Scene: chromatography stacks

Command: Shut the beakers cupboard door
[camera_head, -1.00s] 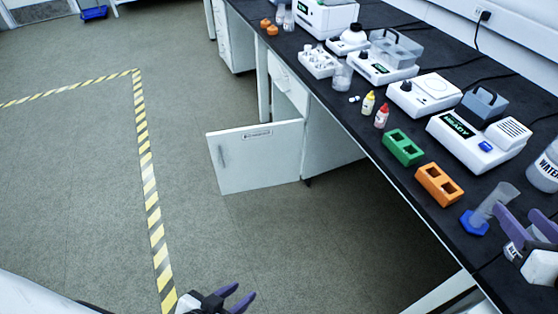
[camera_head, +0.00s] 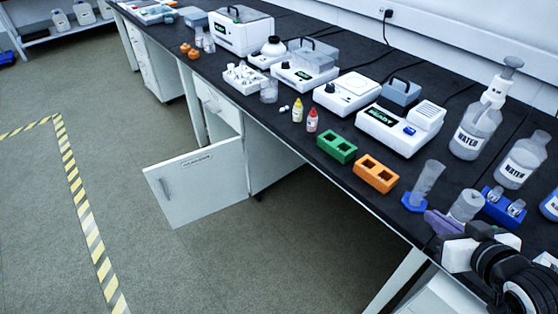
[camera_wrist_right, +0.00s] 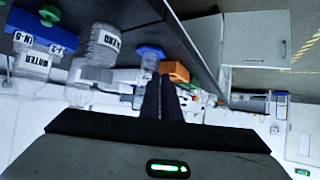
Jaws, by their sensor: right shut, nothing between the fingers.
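The white cupboard door (camera_head: 197,190) stands wide open below the bench, swung out over the floor. It has a grey handle and a small label, too small to read. The open cupboard (camera_head: 228,150) is behind its hinge side. The door also shows in the right wrist view (camera_wrist_right: 258,42) at upper right. My right gripper (camera_head: 438,222) is at the bench's near edge, lower right, far from the door. Its fingers (camera_wrist_right: 160,92) are together and empty in the right wrist view. My left gripper is out of view.
The black bench top (camera_head: 275,130) holds instruments, bottles, a green rack (camera_head: 337,147), an orange rack (camera_head: 376,173) and a cylinder (camera_head: 426,180) near my right gripper. Floor in front of the door is clear, with a striped tape line (camera_head: 85,215) at left.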

